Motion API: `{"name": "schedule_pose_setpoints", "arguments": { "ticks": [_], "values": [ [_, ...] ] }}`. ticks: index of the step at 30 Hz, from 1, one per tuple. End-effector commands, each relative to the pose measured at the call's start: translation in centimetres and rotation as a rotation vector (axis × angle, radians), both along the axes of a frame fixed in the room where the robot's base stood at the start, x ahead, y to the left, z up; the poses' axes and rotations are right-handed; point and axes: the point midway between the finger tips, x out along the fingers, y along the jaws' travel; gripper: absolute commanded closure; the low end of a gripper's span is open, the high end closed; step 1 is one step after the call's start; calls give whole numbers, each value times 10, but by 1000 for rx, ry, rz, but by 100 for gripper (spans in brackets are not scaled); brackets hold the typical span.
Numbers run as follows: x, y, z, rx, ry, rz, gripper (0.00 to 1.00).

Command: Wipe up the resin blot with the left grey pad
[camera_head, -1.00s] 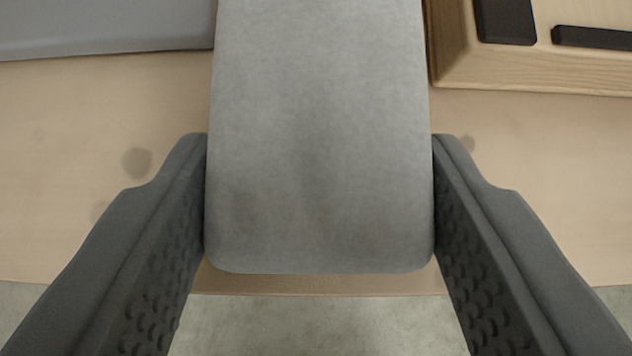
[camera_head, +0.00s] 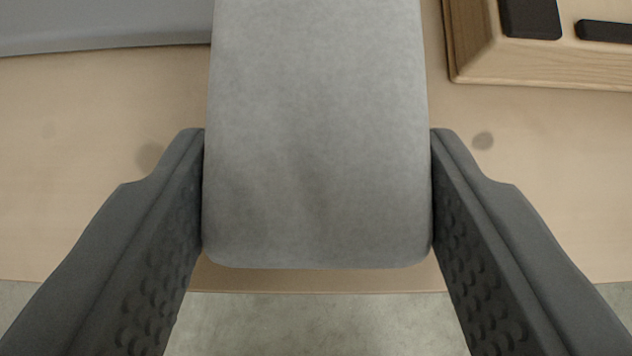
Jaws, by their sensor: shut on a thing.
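A grey pad (camera_head: 318,140) fills the middle of the view, with faint darker mottling on its face. My gripper (camera_head: 318,195) is shut on it, one finger against each side.
The tan tabletop (camera_head: 560,190) is open on both sides, with its front edge near the bottom and grey floor beyond. A wooden tray (camera_head: 520,68) with black pieces stands at top right. A grey-blue flat object (camera_head: 100,30) lies at top left.

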Motion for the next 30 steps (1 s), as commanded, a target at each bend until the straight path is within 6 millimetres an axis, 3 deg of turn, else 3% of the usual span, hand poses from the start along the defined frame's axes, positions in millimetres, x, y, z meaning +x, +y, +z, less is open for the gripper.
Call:
{"name": "schedule_pose_setpoints", "arguments": {
  "ticks": [30],
  "values": [
    [61,0,-3,1,1,-1,73]
  ]
}}
